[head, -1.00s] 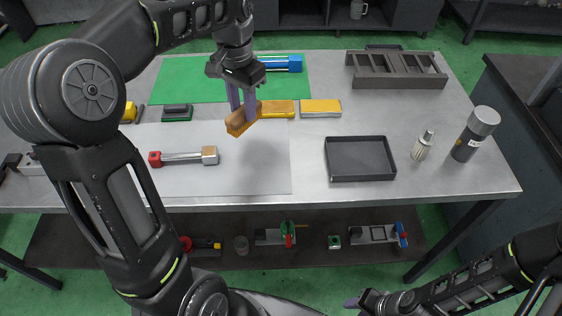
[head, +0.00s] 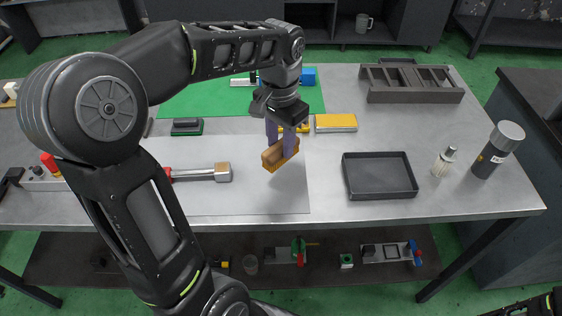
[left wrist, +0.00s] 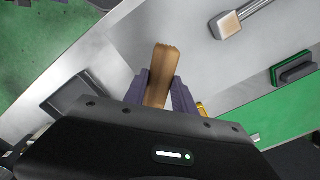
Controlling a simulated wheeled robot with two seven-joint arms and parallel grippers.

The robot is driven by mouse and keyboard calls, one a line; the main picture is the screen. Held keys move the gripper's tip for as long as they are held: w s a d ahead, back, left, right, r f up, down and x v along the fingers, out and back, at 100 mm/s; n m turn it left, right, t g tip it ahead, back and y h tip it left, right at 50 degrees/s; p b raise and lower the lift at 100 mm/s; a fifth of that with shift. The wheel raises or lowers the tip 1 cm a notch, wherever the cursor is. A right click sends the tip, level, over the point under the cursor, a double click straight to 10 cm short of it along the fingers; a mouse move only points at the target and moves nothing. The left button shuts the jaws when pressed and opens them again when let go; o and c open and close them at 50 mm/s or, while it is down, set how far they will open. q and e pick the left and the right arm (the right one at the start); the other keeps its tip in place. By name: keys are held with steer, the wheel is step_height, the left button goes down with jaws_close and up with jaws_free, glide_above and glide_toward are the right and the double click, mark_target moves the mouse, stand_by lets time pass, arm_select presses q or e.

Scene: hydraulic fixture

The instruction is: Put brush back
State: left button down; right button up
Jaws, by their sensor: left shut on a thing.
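My left gripper (head: 280,147) is shut on a brush (head: 271,160) with a wooden handle and yellow-orange underside, held above the table's middle. In the left wrist view the brush (left wrist: 160,72) sticks out between the purple fingers of the gripper (left wrist: 160,90). A dark, empty, shallow tray (head: 380,192) lies on the table to the right of the brush. A slotted dark rack (head: 412,95) stands at the back right. My right gripper is not visible in the head view; only a bit of that arm shows at the lower right corner.
The steel table (head: 440,215) also holds a yellow-topped block (head: 336,123), a green-based block (head: 187,126), a metal-headed tool (head: 205,173), a small bottle (head: 444,161) and a grey canister (head: 498,149). A green mat (head: 205,99) lies at the back. The front right of the table is clear.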

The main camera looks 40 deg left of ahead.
mark_target(281, 160)
arm_select(q)
steer(key=shift+f, duration=1.15)
steer(key=shift+f, duration=1.85)
steer(key=shift+f, duration=0.2)
steer(key=c, duration=1)
jaws_free()
steer(key=shift+r, duration=0.15)
step_height(281, 160, up, 12)
steer(key=shift+r, duration=0.1)
